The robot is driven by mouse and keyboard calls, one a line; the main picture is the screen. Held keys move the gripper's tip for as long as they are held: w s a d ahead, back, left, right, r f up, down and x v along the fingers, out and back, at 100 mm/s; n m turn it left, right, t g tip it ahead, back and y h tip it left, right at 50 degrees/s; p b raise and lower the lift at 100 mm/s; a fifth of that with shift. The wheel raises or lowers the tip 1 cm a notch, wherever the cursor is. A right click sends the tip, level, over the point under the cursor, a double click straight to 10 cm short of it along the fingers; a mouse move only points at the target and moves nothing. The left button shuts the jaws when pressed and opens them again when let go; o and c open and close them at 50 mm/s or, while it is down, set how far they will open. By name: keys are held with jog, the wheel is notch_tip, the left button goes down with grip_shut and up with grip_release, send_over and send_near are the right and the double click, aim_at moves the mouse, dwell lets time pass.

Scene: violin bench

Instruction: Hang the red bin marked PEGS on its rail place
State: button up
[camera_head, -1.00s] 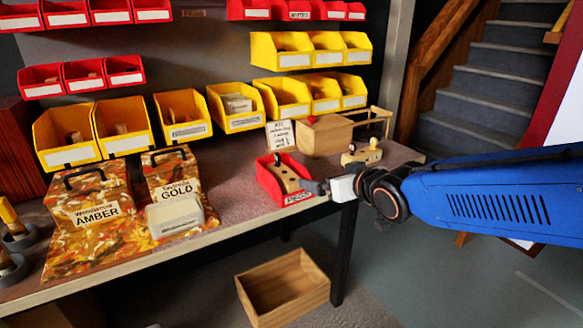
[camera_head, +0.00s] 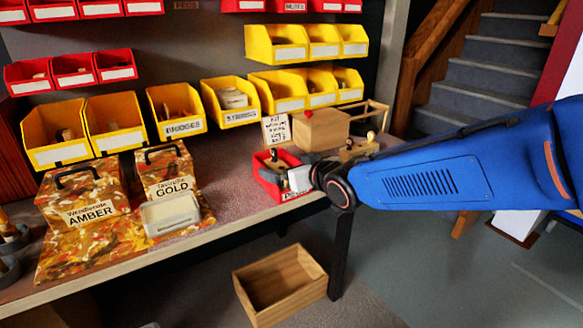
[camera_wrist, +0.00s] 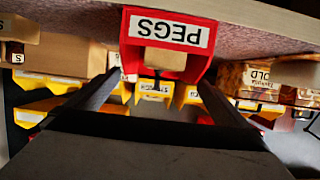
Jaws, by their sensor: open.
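The red bin marked PEGS (camera_head: 265,186) stands on the bench near its front right edge. Its label partly shows beside my gripper; a wooden piece with dark parts sits in it. In the wrist view, which is upside down, the bin (camera_wrist: 190,56) is at top centre with its PEGS label facing me. My gripper (camera_wrist: 157,92) is open, with one finger toward each side of the bin and nothing clearly clamped. In the head view my gripper (camera_head: 292,172) is at the bin's right front. A small PEGS tag (camera_head: 186,5) shows on the back panel at the top, beside an empty gap.
Red bins (camera_head: 75,70) and yellow bins (camera_head: 175,112) hang on the panel behind. A wooden box (camera_head: 320,130) and a small written card (camera_head: 276,130) stand close behind the bin. AMBER (camera_head: 85,200) and GOLD (camera_head: 165,170) cases are left. An open crate (camera_head: 280,285) lies on the floor.

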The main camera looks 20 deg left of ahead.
aim_at(276, 153)
jog(key=shift+x, duration=2.7)
jog(key=shift+w, duration=0.1)
jog(key=shift+c, duration=0.3)
jog(key=c, duration=1.1)
jog(key=shift+r, duration=1.6)
